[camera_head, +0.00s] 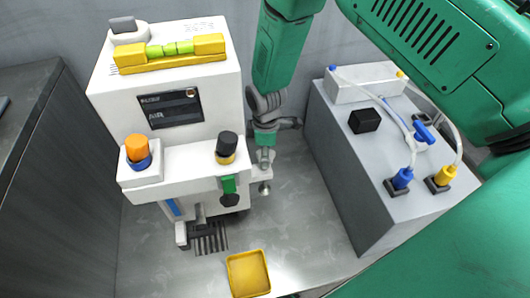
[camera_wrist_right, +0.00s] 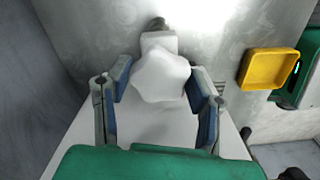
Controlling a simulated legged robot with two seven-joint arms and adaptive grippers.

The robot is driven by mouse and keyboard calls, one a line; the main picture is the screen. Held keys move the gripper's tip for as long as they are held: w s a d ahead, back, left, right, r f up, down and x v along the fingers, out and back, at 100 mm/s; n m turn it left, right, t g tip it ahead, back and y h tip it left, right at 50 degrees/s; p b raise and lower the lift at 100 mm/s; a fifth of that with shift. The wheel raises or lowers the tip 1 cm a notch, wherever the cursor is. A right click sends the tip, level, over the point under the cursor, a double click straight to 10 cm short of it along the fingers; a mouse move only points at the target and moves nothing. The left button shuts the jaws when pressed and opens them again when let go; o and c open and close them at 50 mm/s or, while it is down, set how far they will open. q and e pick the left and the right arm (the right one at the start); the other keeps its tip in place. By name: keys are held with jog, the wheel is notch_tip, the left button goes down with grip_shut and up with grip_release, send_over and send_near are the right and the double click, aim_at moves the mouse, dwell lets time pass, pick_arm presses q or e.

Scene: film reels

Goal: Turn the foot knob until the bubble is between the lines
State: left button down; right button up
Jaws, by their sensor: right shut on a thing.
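The white foot knob (camera_wrist_right: 160,76) is a lobed star shape between the blue-padded fingers of my right gripper (camera_wrist_right: 160,84). In the head view my right gripper (camera_head: 265,138) reaches down beside the right side of the white machine (camera_head: 207,85), shut on the knob, which is mostly hidden there. A metal foot (camera_head: 265,188) shows below it. The yellow spirit level (camera_head: 170,61) lies on top of the machine, with a green vial (camera_head: 170,48). Dark marks cross the vial; the bubble's exact place is too small to tell. My left gripper is not in view.
A grey box (camera_head: 335,150) with blue and yellow plugs and cables stands to the right. A yellow tray (camera_head: 248,274) lies in front of the machine and also shows in the wrist view (camera_wrist_right: 268,68). A dark cabinet wall (camera_head: 50,190) is at the left.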

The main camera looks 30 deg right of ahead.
jog(key=shift+w+r+m+p, duration=0.15)
jog(key=shift+m+p, duration=0.35)
jog(key=shift+m, duration=0.1)
jog(key=m+p, duration=0.2)
jog(key=m, duration=0.2)
jog(key=shift+a+r+p, duration=0.1)
jog(key=shift+p, duration=0.2)
jog(key=m+p, duration=0.1)
jog(key=m, duration=0.2)
jog(key=shift+w+m, duration=0.1)
jog(key=shift+m, duration=0.2)
jog(key=shift+m+p, duration=0.55)
jog(key=shift+m, duration=0.85)
jog(key=o, duration=1.2)
jog(key=shift+c, duration=0.2)
jog(key=shift+f, duration=0.2)
